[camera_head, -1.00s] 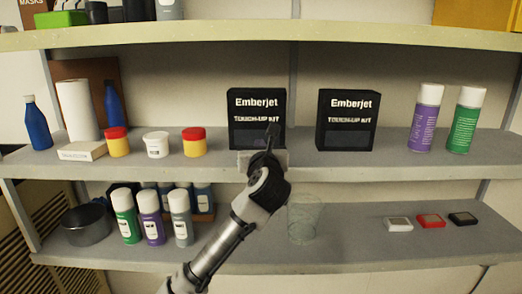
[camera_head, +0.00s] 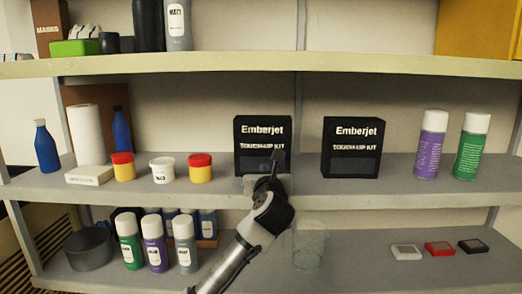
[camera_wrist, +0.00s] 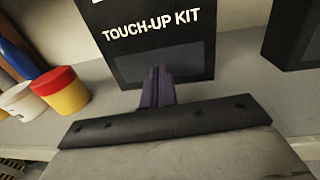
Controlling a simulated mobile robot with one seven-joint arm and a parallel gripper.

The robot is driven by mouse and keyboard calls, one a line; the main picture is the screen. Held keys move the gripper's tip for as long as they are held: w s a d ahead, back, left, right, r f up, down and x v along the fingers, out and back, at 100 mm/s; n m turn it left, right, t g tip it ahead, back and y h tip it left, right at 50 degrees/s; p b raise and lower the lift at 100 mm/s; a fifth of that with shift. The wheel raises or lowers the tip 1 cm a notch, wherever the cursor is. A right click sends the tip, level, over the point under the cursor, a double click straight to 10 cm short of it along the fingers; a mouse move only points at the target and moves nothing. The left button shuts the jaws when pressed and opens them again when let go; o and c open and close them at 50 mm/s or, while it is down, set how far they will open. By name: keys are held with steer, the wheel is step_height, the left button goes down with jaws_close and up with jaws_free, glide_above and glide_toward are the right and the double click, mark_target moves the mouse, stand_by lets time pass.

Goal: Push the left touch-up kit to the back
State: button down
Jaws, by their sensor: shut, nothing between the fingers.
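The left touch-up kit (camera_head: 262,130) is a black box marked "Emberjet TOUCH-UP KIT". It stands upright on the middle shelf (camera_head: 410,190). An alike right touch-up kit (camera_head: 353,145) stands to its right, with a gap between them. My gripper (camera_head: 276,156) is shut and empty, in front of the left kit's lower face. In the wrist view my closed fingers (camera_wrist: 157,82) point at the dark panel on the left kit (camera_wrist: 185,60). I cannot tell whether they touch it. My gripper hides part of the kit's lower front.
Yellow-and-red jars (camera_head: 201,168) and a white jar (camera_head: 163,170) stand left of the left kit. Purple (camera_head: 431,146) and green (camera_head: 470,148) spray cans stand at the right. The upper shelf (camera_head: 350,64) runs above. A clear beaker (camera_head: 309,247) stands below.

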steer(key=shift+w+a+p, duration=0.2)
steer(key=shift+w+p, duration=0.55)
steer(key=shift+w, duration=1.7)
steer(key=shift+w+a+p, duration=0.2)
steer(key=shift+w+p, duration=0.5)
steer(key=shift+w, duration=1.75)
steer(key=shift+w, duration=0.35)
steer(key=shift+w+a+p, duration=0.1)
steer(key=shift+w+p, duration=0.6)
steer(key=shift+w, duration=0.7)
steer(key=shift+w, duration=0.2)
steer(key=shift+s+d, duration=0.2)
steer(key=shift+s, duration=2.3)
steer(key=shift+s+d, duration=0.15)
steer(key=shift+s, duration=2.35)
